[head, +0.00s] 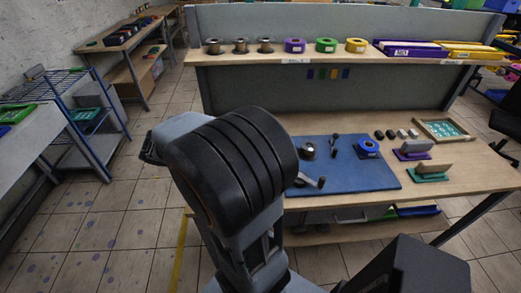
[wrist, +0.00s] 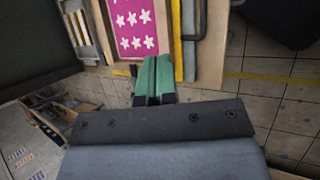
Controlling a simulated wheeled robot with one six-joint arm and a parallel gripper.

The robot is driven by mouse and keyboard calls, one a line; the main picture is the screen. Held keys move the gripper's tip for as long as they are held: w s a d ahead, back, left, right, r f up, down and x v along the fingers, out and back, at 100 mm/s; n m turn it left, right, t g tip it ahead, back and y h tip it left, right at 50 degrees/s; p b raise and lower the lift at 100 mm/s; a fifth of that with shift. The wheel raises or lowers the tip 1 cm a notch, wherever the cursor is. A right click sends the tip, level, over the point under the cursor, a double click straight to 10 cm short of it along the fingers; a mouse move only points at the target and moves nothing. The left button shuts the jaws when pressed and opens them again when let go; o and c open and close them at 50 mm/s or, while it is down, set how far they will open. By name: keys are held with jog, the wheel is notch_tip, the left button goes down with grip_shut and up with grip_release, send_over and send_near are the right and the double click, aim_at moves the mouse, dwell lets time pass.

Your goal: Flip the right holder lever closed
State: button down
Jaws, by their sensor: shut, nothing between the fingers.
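The right holder lever cannot be made out for certain in either view. In the head view, dark small fixtures (head: 308,151) and a black upright lever-like part (head: 335,146) stand on the blue mat (head: 375,178). A crank-like handle (head: 309,183) sits at the mat's front left, partly hidden by my arm. My gripper (wrist: 153,60) shows in the wrist view with its green fingers together and empty. The fingers point toward the lower edge of a magenta panel with white stars (wrist: 135,22); I cannot tell whether they touch it.
A blue spool (head: 367,147) sits at the mat's back right. Purple (head: 412,150) and green (head: 431,173) stands and a wood-framed teal screen (head: 441,130) are to the right on the bench. Several spools line the shelf above. Tiled floor (head: 90,235) is open at left.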

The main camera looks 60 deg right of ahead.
jog(key=w+d+f+n+g+h, duration=0.1)
jog(key=d+f+n+g+h, duration=0.2)
jog(key=d, duration=1)
notch_tip(320, 180, down, 3)
jog(key=n+h, duration=0.1)
jog(key=n, duration=0.3)
jog(key=shift+w+h, duration=0.2)
jog(key=shift+h, duration=0.2)
jog(key=shift+d+f, duration=0.1)
jog(key=shift+f, duration=0.05)
jog(key=x, duration=0.4)
jog(key=p+x, duration=0.1)
jog(key=x, duration=0.4)
jog(key=r+p+x, duration=0.1)
jog(key=x, duration=0.3)
jog(key=shift+s+d+f, duration=0.2)
jog(key=shift+s+d, duration=0.1)
jog(key=shift+d, duration=0.2)
jog(key=shift+w, duration=0.1)
jog(key=shift+d+m+g, duration=0.15)
jog(key=shift+m+g, duration=0.15)
jog(key=shift+g, duration=0.2)
